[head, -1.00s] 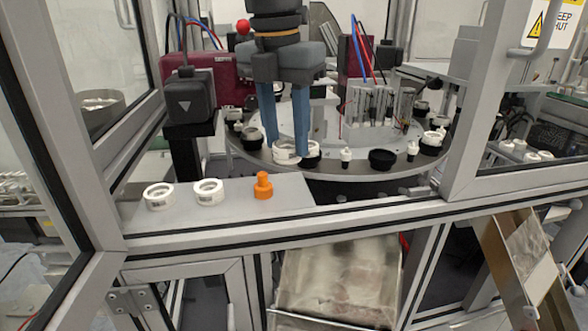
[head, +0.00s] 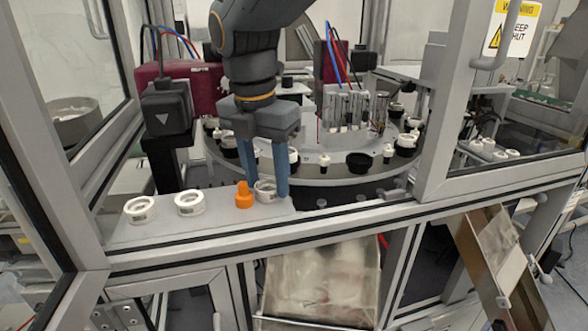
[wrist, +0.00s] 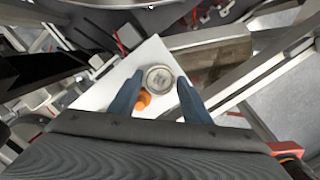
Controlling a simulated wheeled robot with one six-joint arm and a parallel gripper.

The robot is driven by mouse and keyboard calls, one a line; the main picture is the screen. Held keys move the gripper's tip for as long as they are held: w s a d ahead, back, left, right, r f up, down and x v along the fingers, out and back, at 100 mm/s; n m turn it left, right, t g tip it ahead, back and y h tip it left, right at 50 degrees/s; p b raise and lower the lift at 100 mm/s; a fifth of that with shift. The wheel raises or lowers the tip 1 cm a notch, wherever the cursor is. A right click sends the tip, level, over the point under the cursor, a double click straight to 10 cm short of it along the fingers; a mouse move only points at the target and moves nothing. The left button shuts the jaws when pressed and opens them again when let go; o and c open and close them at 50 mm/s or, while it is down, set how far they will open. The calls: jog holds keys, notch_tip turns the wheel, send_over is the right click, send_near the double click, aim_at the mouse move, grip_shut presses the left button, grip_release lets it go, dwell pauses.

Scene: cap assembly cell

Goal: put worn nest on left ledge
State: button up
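The worn nest (head: 265,188), a pale ring-shaped holder, is between the fingertips of my gripper (head: 267,187). It is at the right part of the left ledge (head: 165,227), just right of an orange piece. In the wrist view the nest (wrist: 160,78) shows as a round ring with a grey centre, between both blue fingers of my gripper (wrist: 160,80).
Two white rings (head: 139,209) (head: 190,203) stand at the left of the ledge. The orange piece (head: 244,195) stands close beside my left finger. The turntable (head: 320,174) with black and white parts lies behind. Frame posts (head: 455,90) flank the opening.

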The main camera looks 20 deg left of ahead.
aim_at(263, 193)
jog(key=shift+o, duration=1.2)
notch_tip(263, 193, up, 12)
jog(key=s+b, duration=0.1)
jog(key=b, duration=0.1)
jog(key=shift+s+r, duration=0.15)
jog(key=shift+s, duration=0.05)
jog(key=shift+a, duration=0.1)
